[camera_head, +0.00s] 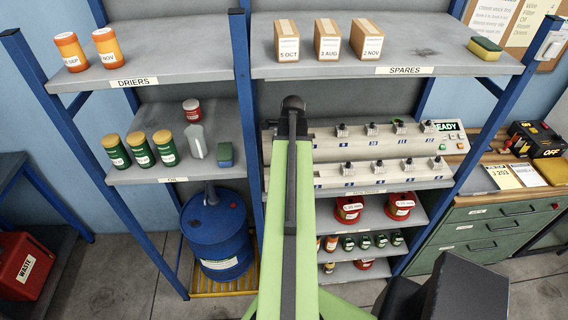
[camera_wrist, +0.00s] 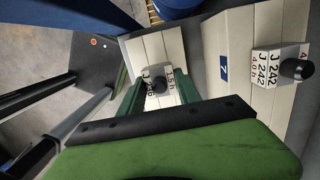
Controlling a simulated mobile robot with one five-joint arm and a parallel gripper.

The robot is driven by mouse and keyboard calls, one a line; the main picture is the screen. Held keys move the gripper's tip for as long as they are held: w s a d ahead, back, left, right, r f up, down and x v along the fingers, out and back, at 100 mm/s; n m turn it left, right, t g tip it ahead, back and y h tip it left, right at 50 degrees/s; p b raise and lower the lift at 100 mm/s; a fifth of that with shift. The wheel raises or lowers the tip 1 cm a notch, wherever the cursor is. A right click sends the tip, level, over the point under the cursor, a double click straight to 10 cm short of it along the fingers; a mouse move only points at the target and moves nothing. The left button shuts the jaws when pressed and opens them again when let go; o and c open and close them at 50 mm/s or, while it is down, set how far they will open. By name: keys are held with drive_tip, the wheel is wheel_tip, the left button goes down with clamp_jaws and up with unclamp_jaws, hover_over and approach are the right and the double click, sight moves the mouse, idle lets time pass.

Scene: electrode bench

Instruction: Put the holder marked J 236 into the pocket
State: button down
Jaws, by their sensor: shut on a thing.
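In the wrist view, my gripper (camera_wrist: 159,92) has its two green fingers on either side of a small holder (camera_wrist: 158,76) with a black knob. The gripper is shut on this holder. Its white labels show "J 2", an unclear middle digit, then a 6, and "1.5 h". A pale sloped surface lies behind it; I cannot tell whether the holder touches it. In the head view, my arm covers the left end of the pale two-tier rack (camera_head: 385,145), and the gripper and held holder are hidden. I cannot pick out the pocket.
Another holder (camera_wrist: 290,70), marked J 242 and 4.0 h, sits right of the gripper beside a blue 7 plate (camera_wrist: 223,68). Several holders stand on the rack by a green READY sign (camera_head: 446,127). A blue drum (camera_head: 216,235) stands lower left. A blue post (camera_wrist: 88,18) crosses the wrist view.

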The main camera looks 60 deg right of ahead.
drive_tip(key=shift+f+b, duration=1.65)
drive_tip(key=c, duration=0.8)
unclamp_jaws()
drive_tip(key=shift+o, duration=0.2)
drive_tip(key=shift+r, duration=0.15)
drive_tip(key=r+p, duration=0.7)
drive_tip(key=shift+s+d+r+p, duration=0.25)
drive_tip(key=shift+s+p, duration=0.1)
drive_tip(key=shift+f, duration=0.15)
